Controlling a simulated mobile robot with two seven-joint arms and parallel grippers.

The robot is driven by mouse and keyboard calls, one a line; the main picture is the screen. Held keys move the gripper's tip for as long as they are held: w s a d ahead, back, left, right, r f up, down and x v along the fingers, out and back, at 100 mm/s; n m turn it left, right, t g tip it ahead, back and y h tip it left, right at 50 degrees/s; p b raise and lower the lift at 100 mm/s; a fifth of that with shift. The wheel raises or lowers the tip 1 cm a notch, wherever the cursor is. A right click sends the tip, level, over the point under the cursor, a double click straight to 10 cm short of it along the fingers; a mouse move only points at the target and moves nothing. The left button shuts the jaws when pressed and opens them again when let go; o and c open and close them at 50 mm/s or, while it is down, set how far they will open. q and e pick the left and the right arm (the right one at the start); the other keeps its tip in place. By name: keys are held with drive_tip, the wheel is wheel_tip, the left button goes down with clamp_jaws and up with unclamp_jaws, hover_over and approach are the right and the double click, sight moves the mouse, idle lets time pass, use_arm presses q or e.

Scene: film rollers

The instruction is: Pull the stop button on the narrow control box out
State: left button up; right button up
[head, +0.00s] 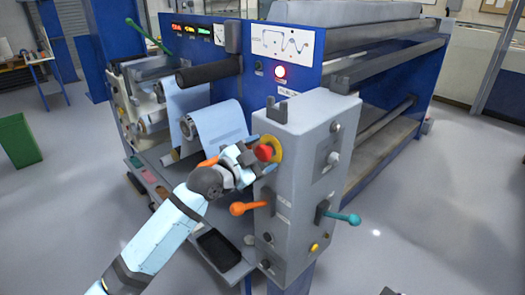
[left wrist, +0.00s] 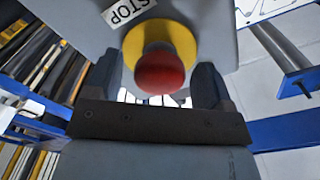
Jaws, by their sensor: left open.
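The narrow control box (head: 310,165) is a tall grey box at the front corner of the blue machine. Its stop button (head: 265,152) is a red knob on a yellow ring on the left face. In the left wrist view the red stop button (left wrist: 160,70) stands between the two dark fingers, with a STOP label beside it. My left gripper (head: 260,160) is at the button; in the left wrist view the left gripper (left wrist: 162,88) is open, with a gap between each finger and the knob. My right gripper is not in view.
An orange lever (head: 250,207) and a teal lever (head: 342,217) stick out of the box below the button. A black tray (head: 218,248) lies on a shelf below my left arm. A paper roll (head: 215,128) is behind the gripper. Open floor lies at right.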

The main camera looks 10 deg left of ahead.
use_arm(q)
drive_tip(key=shift+w+d, duration=0.2)
drive_tip(key=shift+w, duration=0.1)
drive_tip(key=c, duration=1.2)
drive_tip(key=shift+s+a, duration=0.35)
drive_tip(key=shift+s, duration=0.2)
drive_tip(key=shift+c, duration=0.3)
drive_tip(key=shift+f, duration=0.1)
drive_tip(key=o, duration=1)
drive_tip(key=shift+o, duration=1.3)
drive_tip(key=shift+s+a, duration=0.1)
